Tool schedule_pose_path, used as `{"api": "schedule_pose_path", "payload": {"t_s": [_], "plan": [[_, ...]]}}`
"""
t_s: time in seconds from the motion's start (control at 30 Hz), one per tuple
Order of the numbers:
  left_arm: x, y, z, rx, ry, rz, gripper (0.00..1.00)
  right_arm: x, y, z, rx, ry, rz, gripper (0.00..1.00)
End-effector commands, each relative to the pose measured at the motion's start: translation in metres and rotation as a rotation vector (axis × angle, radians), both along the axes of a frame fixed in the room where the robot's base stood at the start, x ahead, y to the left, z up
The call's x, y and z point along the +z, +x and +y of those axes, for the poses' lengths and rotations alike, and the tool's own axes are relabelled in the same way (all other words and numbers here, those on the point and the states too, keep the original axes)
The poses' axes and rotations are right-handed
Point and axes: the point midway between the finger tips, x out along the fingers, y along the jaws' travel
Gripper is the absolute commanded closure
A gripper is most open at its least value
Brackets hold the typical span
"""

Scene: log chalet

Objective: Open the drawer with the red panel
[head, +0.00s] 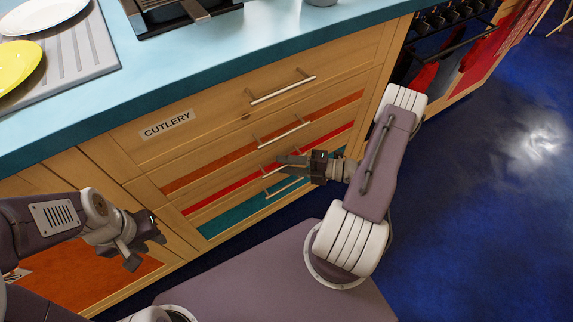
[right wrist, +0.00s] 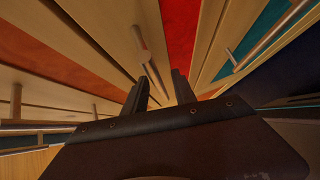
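The drawer with the red panel (head: 230,189) is the third down in the wooden cabinet and looks shut. Its red panel also shows in the right wrist view (right wrist: 180,38). My right gripper (head: 284,160) is in front of this drawer, at its bar handle, and hides part of both. In the right wrist view, the fingers of my right gripper (right wrist: 160,88) are apart, and the metal handle (right wrist: 148,60) runs down to the gap between them. I cannot tell whether they touch it. My left gripper (head: 146,249) is open and empty, well left of the drawer.
An orange-panel drawer (head: 190,178) lies above and a teal-panel drawer (head: 225,222) below. Their bar handles stick out close to my right gripper. The drawer labelled CUTLERY (head: 167,124) is on top. The blue counter (head: 190,75) overhangs the cabinet. Blue floor (head: 480,200) is clear at right.

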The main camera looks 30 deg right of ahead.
Motion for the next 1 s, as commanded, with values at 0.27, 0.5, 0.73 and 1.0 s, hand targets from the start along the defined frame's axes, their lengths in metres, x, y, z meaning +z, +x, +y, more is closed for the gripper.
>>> {"api": "schedule_pose_path", "payload": {"t_s": [0.27,0.5,0.73,1.0], "plan": [[0.0001,0.0,0.0,0.0,0.0,0.0,0.68,0.0,-0.0002,-0.0002,0.0,0.0,0.0,1.0],[0.0001,0.0,0.0,0.0,0.0,0.0,0.68,0.0,-0.0003,-0.0003,0.0,0.0,0.0,1.0],[0.0,0.0,0.0,0.0,0.0,0.0,0.68,-0.0001,-0.0003,-0.0003,0.0,-0.001,0.001,1.0],[0.0,0.0,0.0,0.0,0.0,0.0,0.68,-0.0002,-0.0003,-0.0003,0.001,-0.001,0.001,1.0]]}}
